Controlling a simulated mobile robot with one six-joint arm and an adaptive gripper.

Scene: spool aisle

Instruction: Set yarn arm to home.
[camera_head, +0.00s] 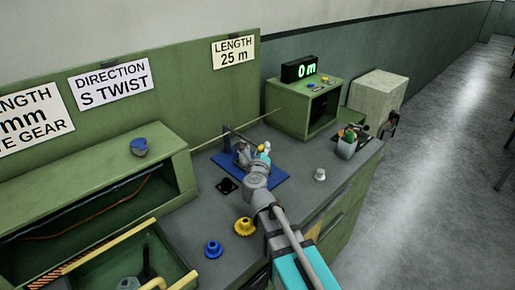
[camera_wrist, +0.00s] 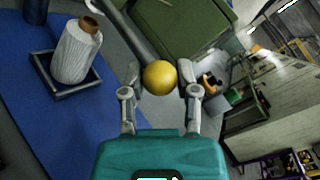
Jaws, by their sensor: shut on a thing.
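A yellow ball knob (camera_wrist: 159,77) sits between the fingertips of my gripper (camera_wrist: 160,80) in the wrist view, and my gripper is shut on it. A dark bar (camera_wrist: 127,33) runs from the upper left toward the knob; it looks like the yarn arm, but their joint is not clear. A white yarn spool (camera_wrist: 75,55) with a brown top stands in a dark square frame on a blue base (camera_wrist: 35,110). In the head view my gripper (camera_head: 262,151) is over the right side of the blue base (camera_head: 272,180), and my wrist hides much of the arm. No home mark is readable.
A green box (camera_head: 283,110) with a display (camera_head: 299,69) reading "0 m" stands behind. A grey cup (camera_head: 346,148) of tools, a small white piece (camera_head: 320,174), a yellow gear (camera_head: 243,226) and a blue gear (camera_head: 213,249) are on the bench. A green open cabinet (camera_head: 155,137) is left.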

